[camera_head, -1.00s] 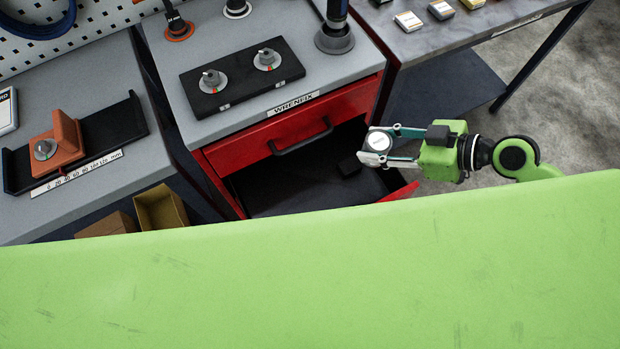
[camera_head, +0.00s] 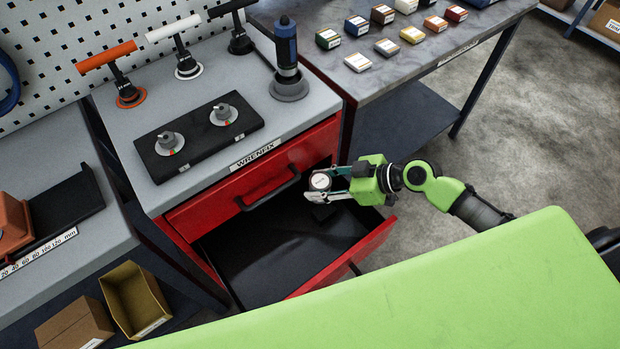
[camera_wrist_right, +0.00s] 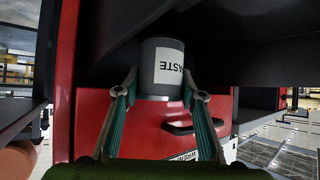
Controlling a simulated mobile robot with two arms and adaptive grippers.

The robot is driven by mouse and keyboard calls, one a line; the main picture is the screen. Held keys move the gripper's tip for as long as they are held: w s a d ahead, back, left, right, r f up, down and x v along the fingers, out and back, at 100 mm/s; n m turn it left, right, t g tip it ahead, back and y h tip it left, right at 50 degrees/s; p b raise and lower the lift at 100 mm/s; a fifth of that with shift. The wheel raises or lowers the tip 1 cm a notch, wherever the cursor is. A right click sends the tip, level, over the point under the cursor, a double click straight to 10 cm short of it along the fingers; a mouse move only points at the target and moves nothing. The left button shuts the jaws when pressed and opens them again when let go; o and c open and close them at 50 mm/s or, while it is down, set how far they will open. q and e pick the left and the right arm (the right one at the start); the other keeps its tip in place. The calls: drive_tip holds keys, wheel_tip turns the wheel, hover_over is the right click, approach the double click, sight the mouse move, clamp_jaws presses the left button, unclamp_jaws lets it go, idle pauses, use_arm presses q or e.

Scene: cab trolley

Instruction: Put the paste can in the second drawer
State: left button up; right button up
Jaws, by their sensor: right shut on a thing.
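The paste can (camera_head: 320,181) has a pale round top in the head view. In the right wrist view it is a dark grey cylinder (camera_wrist_right: 152,85) with a white label reading "ASTE". My right gripper (camera_head: 322,184) is shut on it, one finger on each side, holding it above the right part of the second drawer (camera_head: 262,255). That drawer is pulled open, with a dark floor and a red front. The red top drawer (camera_head: 245,190) above it is shut. Whether the can touches anything is hard to tell. My left gripper is out of view.
The left and middle of the drawer floor are bare. The top drawer's handle (camera_head: 270,192) juts out nearby. A grey side table (camera_head: 400,62) with several small boxes stands to the right.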

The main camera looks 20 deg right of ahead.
drive_tip(key=w+f, duration=0.1)
drive_tip(key=w, duration=0.1)
drive_tip(key=w+a+f, duration=0.1)
drive_tip(key=w, duration=0.1)
drive_tip(key=shift+a+f, duration=0.2)
drive_tip(key=shift+f, duration=0.15)
drive_tip(key=shift+s, duration=0.1)
drive_tip(key=shift+f+b, duration=0.55)
drive_tip(key=shift+b, duration=0.1)
drive_tip(key=shift+f, duration=0.1)
drive_tip(key=shift+d, duration=0.15)
drive_tip(key=o, duration=1.4)
drive_tip(key=shift+s, duration=0.1)
